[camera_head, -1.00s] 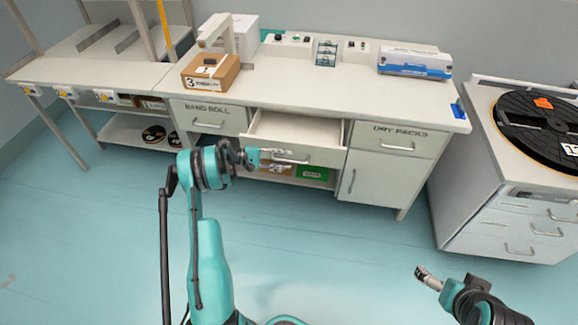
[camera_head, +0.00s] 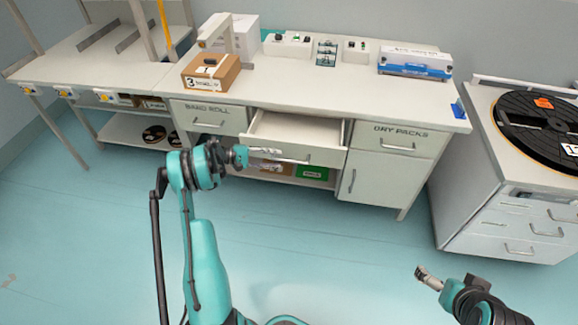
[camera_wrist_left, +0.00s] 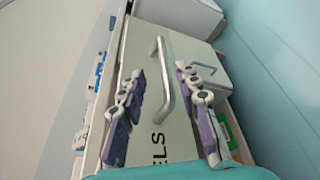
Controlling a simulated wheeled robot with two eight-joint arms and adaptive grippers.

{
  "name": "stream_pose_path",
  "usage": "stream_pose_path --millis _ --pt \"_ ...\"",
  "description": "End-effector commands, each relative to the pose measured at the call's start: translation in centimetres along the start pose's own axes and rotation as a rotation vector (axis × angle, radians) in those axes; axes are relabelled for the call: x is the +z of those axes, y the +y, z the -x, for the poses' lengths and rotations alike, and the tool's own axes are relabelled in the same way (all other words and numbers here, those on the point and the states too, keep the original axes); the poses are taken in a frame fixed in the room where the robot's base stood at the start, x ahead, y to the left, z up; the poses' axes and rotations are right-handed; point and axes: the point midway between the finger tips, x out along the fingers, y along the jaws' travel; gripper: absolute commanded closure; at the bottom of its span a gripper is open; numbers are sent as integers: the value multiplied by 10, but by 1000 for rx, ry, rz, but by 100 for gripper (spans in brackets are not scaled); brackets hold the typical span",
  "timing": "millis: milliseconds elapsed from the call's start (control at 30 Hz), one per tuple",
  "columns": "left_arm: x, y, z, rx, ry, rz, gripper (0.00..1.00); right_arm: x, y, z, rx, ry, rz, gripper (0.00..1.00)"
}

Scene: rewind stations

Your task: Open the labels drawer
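The labels drawer (camera_head: 298,127) is the middle drawer of the workbench. It stands pulled out, its empty-looking interior showing in the head view. Its bar handle (camera_head: 280,157) is on the front, beside lettering ending in "ELS" in the left wrist view. My left gripper (camera_head: 262,151) is at the left part of the drawer front. In the left wrist view its two purple-padded fingers (camera_wrist_left: 160,73) are spread apart, with the handle (camera_wrist_left: 166,85) between them and no clear contact. My right gripper (camera_head: 423,274) is low at the right, away from the bench; its fingers are too small to read.
A cardboard box (camera_head: 211,72) and a blue-fronted box (camera_head: 414,65) stand on the benchtop. A cabinet with a black reel (camera_head: 530,125) stands at right. Floor before the bench is clear.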

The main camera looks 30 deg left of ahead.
Motion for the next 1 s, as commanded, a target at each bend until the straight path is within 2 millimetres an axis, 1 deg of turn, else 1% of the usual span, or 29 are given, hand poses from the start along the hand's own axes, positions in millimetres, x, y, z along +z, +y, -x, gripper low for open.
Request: stream_pose_path --millis 67,167,500,600,733,1000 --pt "0 0 1 0 0 0 67 0 0 0 0 0 0 0" --pt "0 0 9 1 2 1 67 0 0 0 0 0 0 0" --pt "0 0 61 1 2 0 67 0 0 0 0 0 0 0" --pt "-1 0 71 1 1 0 67 0 0 0 0 0 0 0" --pt "0 0 79 0 0 0 67 0 0 0 0 0 0 0" --pt "0 0 80 0 0 0 67 0 0 0 0 0 0 0"
